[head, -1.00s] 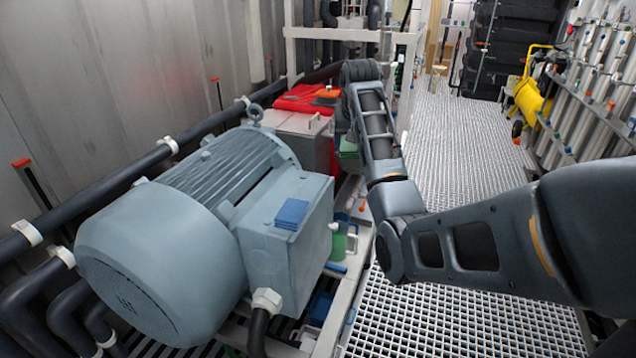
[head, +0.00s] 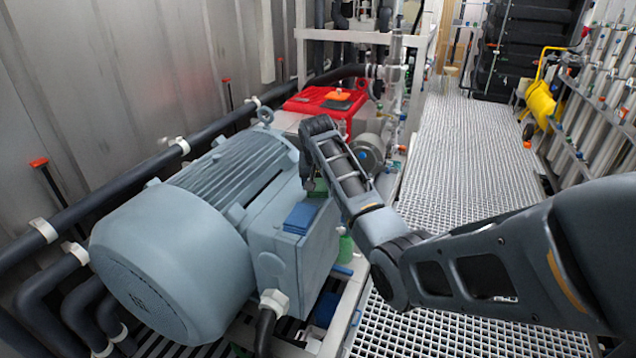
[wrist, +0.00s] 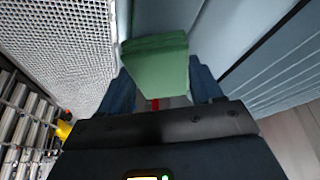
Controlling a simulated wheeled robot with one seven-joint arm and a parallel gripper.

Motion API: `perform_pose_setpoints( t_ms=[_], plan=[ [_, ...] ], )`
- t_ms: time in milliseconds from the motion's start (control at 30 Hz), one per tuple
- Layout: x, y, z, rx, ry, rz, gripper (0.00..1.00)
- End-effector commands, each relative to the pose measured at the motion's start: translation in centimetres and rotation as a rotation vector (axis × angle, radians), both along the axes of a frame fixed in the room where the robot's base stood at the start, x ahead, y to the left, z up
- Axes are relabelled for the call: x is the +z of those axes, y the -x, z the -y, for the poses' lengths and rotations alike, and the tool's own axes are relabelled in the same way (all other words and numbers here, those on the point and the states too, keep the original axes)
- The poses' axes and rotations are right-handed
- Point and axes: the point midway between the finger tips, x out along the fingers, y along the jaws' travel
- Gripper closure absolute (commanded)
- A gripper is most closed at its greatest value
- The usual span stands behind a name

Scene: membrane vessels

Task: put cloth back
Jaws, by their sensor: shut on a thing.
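A green folded cloth (wrist: 155,68) fills the space between the two fingers of my gripper (wrist: 162,90) in the wrist view. The gripper is shut on it. In the head view a small part of the green cloth (head: 317,187) shows below my wrist, beside the motor's terminal box. A blue folded cloth (head: 302,214) lies on top of the grey terminal box (head: 290,250). My gripper is just behind the blue cloth, and its fingers are mostly hidden in the head view. I cannot tell whether the green cloth touches the box.
The large grey motor (head: 170,250) stands at left, with dark pipes (head: 110,190) along the wall. A red box (head: 325,103) with an orange item on top is behind it. Grating floor (head: 470,150) is open to the right. A yellow machine (head: 540,100) stands at far right.

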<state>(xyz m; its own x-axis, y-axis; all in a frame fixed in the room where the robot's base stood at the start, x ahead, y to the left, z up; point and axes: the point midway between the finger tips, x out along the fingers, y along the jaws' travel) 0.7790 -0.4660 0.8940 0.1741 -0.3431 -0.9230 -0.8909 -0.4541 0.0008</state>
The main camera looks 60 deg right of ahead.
Motion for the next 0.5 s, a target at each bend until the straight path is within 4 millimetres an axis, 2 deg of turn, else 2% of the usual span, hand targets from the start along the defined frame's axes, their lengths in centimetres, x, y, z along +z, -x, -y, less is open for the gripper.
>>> perform_pose_setpoints(
  t_ms=[467, 500],
  plan=[
    [-1.0, 0.02, 0.02, -0.001, 0.0, 0.0, 0.68],
    [-0.92, 0.02, 0.03, -0.001, 0.001, 0.001, 0.31]
  ],
)
